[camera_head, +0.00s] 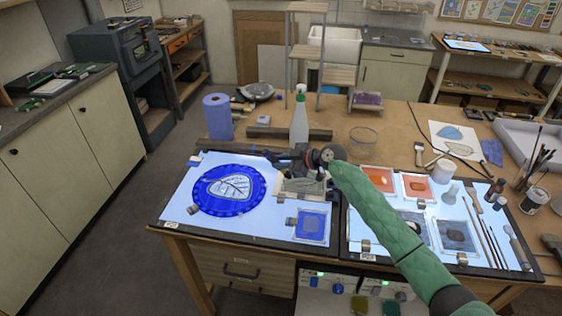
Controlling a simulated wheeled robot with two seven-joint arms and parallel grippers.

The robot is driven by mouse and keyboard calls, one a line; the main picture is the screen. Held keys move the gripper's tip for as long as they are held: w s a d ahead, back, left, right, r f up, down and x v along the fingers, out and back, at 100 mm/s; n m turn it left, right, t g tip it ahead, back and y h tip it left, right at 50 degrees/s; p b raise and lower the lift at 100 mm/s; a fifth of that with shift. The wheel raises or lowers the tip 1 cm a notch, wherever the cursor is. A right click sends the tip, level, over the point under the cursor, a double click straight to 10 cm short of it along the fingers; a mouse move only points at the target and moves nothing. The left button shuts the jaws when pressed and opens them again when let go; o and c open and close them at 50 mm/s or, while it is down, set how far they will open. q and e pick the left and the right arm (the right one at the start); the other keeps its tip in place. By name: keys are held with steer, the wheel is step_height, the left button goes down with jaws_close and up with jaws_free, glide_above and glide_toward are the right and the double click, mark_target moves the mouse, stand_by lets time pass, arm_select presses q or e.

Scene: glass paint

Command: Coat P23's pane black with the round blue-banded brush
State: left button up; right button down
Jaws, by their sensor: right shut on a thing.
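My right gripper (298,162), at the end of the green-sleeved arm, is shut over the back right of the left light panel (176,208). It points left. A thin dark brush (250,151) seems to reach out left from it; its band and bristles are too small to make out. A round blue pane (205,199) with a pale leaf (232,188) lies on this panel, left of and below the gripper. A small tag (170,224) sits at the panel's front left corner; its writing is too small to read surely. My left gripper is out of view.
A small blue pane (311,224) lies front right on the left panel. A spray bottle (299,122) and blue roll (217,118) stand behind.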

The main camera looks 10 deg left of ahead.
steer(key=shift+d+f, duration=0.1)
stand_by(0.4)
steer(key=shift+d, duration=6)
steer(key=w, duration=0.2)
steer(key=w+r+b, duration=0.1)
steer(key=w, duration=0.1)
steer(key=shift+w, duration=0.4)
steer(key=shift+r+p, duration=0.15)
steer(key=shift+p, duration=0.15)
